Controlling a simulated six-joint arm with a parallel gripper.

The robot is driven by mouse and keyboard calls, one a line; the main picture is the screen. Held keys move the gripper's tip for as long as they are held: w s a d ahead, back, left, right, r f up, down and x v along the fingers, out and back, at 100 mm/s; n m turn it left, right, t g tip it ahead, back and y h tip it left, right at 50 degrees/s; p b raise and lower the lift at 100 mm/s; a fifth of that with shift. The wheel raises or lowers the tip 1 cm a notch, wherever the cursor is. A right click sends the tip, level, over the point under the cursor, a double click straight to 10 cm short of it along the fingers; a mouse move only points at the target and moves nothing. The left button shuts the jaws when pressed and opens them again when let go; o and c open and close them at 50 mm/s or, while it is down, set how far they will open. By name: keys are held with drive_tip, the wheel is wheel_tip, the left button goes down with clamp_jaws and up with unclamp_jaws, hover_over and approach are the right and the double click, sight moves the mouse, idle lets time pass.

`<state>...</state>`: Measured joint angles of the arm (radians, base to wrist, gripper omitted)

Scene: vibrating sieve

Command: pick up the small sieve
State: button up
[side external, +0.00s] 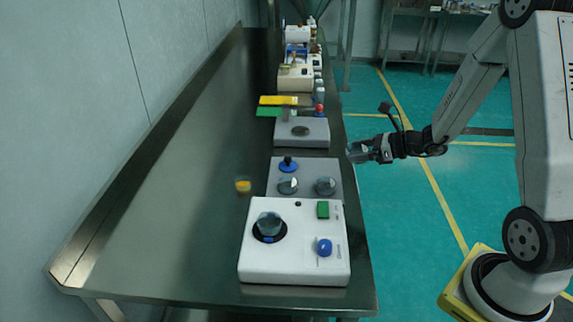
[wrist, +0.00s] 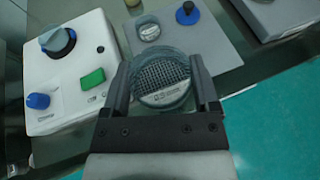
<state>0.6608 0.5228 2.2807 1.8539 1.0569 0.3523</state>
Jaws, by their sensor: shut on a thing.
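My gripper (side external: 362,151) is shut on a small round sieve (wrist: 163,78), with one finger on each side of its rim. In the wrist view the sieve shows a dark mesh, a clear greyish rim and a printed label on its near part. In the side view my gripper is raised beside the table's right edge, and the held sieve (side external: 354,152) shows only as a small greyish shape at its tips. Two more round pieces, a left one (side external: 288,186) and a right one (side external: 326,186), sit on a grey plate (side external: 306,165).
A blue-knobbed piece (side external: 288,165) stands on the grey plate. A white machine (side external: 255,267) with a round cup, green button and blue knob is at the front. Another grey device (side external: 315,139) and several instruments stand farther back. The table's left half is mostly clear.

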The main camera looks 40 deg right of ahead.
drive_tip(key=shift+a+r, duration=0.1)
drive_tip(key=shift+a, duration=0.05)
idle(0.5)
drive_tip(key=s+a+r+n+g+y, duration=0.2)
drive_tip(key=s+a+n, duration=0.1)
drive_tip(key=a, duration=0.4)
drive_tip(key=s+a+r+n+g+y, duration=0.2)
drive_tip(key=s+a+r+n+g, duration=0.1)
drive_tip(key=a, duration=0.5)
drive_tip(key=s+a+r+n+g+y, duration=0.2)
drive_tip(key=s+a+n, duration=0.1)
drive_tip(key=s+a, duration=0.2)
drive_tip(key=a, duration=0.2)
drive_tip(key=shift+a+r+g+y, duration=0.3)
drive_tip(key=shift+r+g+y, duration=0.05)
drive_tip(key=shift+g+y, duration=0.05)
drive_tip(key=shift+w, duration=0.15)
drive_tip(key=w+a+f, duration=0.1)
drive_tip(key=w+f, duration=0.1)
drive_tip(key=w, duration=0.2)
drive_tip(key=w+a+f, duration=0.1)
drive_tip(key=w+f, duration=0.2)
drive_tip(key=w+a+f, duration=0.1)
drive_tip(key=w+f, duration=0.2)
drive_tip(key=w, duration=0.1)
drive_tip(key=shift+w, duration=0.3)
drive_tip(key=shift+w+a+f, duration=0.2)
drive_tip(key=shift+w+f, duration=0.45)
